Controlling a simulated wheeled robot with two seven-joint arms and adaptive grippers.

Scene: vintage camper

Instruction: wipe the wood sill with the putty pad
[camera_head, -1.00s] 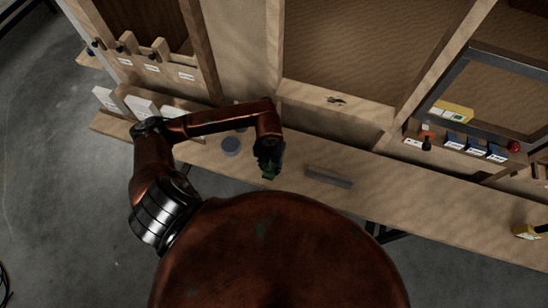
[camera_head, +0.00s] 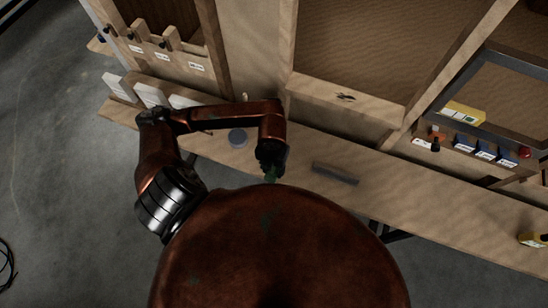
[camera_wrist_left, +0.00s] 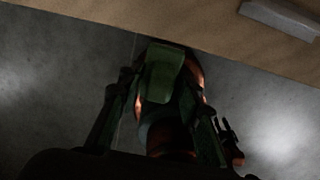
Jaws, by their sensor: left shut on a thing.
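My left gripper (camera_head: 270,172) hangs at the near edge of the wooden bench, close to my body. It is shut on a dark green, pad-like thing (camera_wrist_left: 164,76), seen between the fingers in the left wrist view. This looks like the putty pad, though its colour reads green in this dim light. The wood sill (camera_head: 375,106) appears to be the pale ledge below the large opening, behind the bench top. A dark mark (camera_head: 346,97) lies on it. The held pad is apart from this ledge. My right gripper is not in view.
A grey bar (camera_head: 335,173) lies on the bench (camera_head: 420,200) right of my gripper. Small boxes (camera_head: 484,150) and a yellow box (camera_head: 463,112) stand at right. White cards (camera_head: 150,95) stand at left.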

